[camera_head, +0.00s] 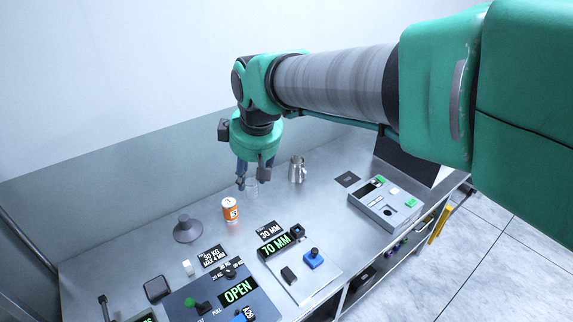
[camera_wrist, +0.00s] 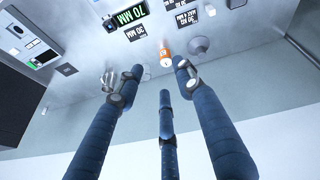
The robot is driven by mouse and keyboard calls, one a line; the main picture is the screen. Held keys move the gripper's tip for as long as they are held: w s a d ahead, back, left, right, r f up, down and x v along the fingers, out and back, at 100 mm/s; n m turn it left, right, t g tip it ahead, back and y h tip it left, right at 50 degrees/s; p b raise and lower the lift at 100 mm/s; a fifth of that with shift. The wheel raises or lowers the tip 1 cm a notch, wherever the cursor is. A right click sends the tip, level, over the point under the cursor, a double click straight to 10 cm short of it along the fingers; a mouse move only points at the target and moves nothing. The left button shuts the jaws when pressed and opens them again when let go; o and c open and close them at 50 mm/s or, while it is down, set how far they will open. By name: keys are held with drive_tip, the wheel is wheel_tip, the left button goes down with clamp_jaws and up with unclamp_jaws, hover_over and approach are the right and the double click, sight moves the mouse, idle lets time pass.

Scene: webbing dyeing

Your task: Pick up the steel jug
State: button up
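The steel jug (camera_head: 298,170) stands upright on the metal bench, to the right of my gripper in the head view. In the wrist view the jug (camera_wrist: 109,80) shows just left of my left finger, partly covered by it. My gripper (camera_head: 252,176) points down above the bench, apart from the jug. Its blue fingers are spread with nothing between them, as the wrist view also shows (camera_wrist: 160,76).
A clear glass beaker (camera_head: 252,189) stands just below my gripper. An orange-labelled can (camera_head: 230,210) and a grey funnel-shaped piece (camera_head: 187,230) stand left. A grey control box (camera_head: 385,204) is right; display panels (camera_head: 240,291) line the front. Bench around the jug is clear.

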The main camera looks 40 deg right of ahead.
drive_tip(key=w+d+n+g+p, duration=0.1)
drive_tip(key=w+d+n+p, duration=0.2)
drive_tip(key=w+d, duration=0.65)
drive_tip(key=n+g+p, duration=0.3)
drive_tip(key=n+p, duration=0.6)
drive_tip(key=p, duration=0.2)
hover_over(305, 172)
wheel_tip(305, 172, down, 26)
drive_tip(key=r, duration=0.1)
drive_tip(key=shift+s+f+b, duration=0.25)
drive_tip(key=shift+s+b, duration=0.05)
drive_tip(key=shift+a+f, duration=0.1)
drive_tip(key=shift+w+f+p, duration=0.15)
drive_tip(key=shift+f+p, duration=0.05)
drive_tip(key=shift+f, duration=1.9)
drive_tip(key=shift+w+f+p, duration=0.1)
drive_tip(key=shift+f+p, duration=0.05)
drive_tip(key=shift+f, duration=1.95)
drive_tip(key=shift+f, duration=0.15)
drive_tip(key=shift+w+f+p, duration=0.1)
drive_tip(key=shift+f+p, duration=0.4)
drive_tip(key=shift+f, duration=1.95)
